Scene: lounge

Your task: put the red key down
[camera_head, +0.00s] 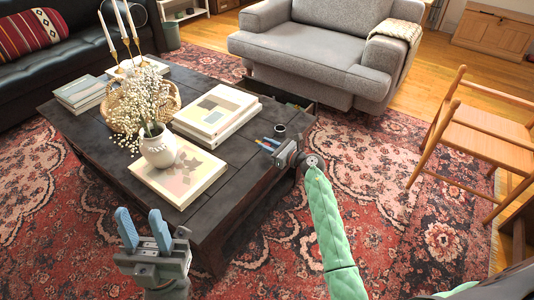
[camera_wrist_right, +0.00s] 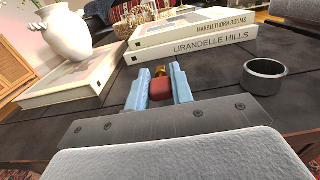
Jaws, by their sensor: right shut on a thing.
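The red key (camera_wrist_right: 161,88) sits between the blue fingers of my right gripper (camera_wrist_right: 159,73) in the right wrist view, its brass-coloured part pointing away past the red head. My right gripper is shut on it. In the head view this gripper (camera_head: 268,144) is at the right edge of the dark coffee table (camera_head: 228,170); the key is too small to make out there. Whether the key touches the tabletop I cannot tell. My left gripper (camera_head: 139,213) is open and empty, in front of the table's near left side.
A small dark cup (camera_head: 280,130) stands close to my right gripper; it also shows in the wrist view (camera_wrist_right: 264,76). Stacked books (camera_head: 216,112), a white flower vase (camera_head: 158,147) on a book, a basket and candlesticks occupy the table. Bare tabletop lies between the books and cup.

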